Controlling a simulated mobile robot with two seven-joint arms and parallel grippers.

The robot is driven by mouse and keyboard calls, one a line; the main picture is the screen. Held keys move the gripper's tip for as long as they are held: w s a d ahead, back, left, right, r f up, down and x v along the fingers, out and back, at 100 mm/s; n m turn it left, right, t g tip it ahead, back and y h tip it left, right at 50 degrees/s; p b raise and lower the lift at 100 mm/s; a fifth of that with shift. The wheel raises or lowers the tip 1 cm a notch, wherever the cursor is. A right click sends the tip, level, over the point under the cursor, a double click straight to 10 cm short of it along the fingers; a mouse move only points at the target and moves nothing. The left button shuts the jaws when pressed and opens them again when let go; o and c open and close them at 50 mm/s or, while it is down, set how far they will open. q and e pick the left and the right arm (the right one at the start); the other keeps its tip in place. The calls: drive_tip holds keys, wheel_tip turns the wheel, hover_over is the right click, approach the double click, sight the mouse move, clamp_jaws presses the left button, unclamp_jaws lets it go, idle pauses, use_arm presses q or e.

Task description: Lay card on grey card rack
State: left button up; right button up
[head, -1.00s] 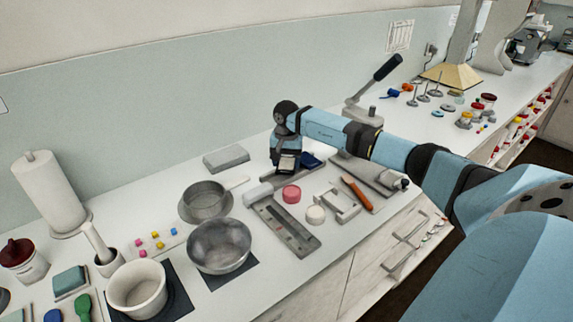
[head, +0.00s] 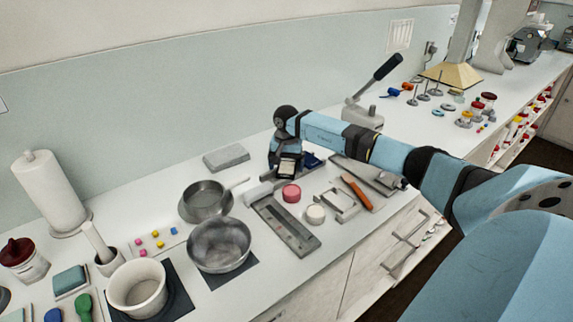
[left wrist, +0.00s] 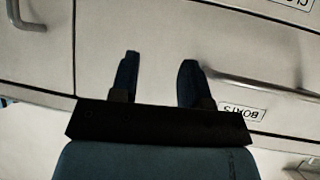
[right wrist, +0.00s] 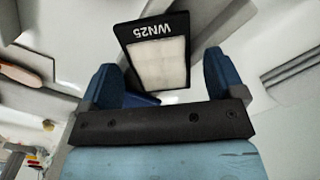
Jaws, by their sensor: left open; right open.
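The card (right wrist: 160,62) has a black border, a pale panel and the marking WN25. In the right wrist view it sits between and beyond my right gripper's fingers (right wrist: 158,78), which are open with gaps on both sides. In the head view, the card (head: 288,168) shows small at my right gripper (head: 287,160), low over the counter. A grey flat tray (head: 272,182) lies under the gripper, partly hidden by it. I cannot tell whether it is the grey card rack. My left gripper (left wrist: 158,75) is open and empty before drawer fronts, outside the head view.
A long grey slotted fixture (head: 287,228), a pink round piece (head: 291,193), a white round piece (head: 315,214) and an orange-handled tool (head: 357,192) crowd the near side. A grey block (head: 226,157) and steel pan (head: 205,201) stand left. A lever press (head: 362,112) stands behind my arm.

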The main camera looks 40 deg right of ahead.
sight(286, 169)
wheel_tip(286, 169, up, 12)
drive_tip(key=b, duration=0.1)
drive_tip(key=shift+r, duration=0.1)
idle(0.6)
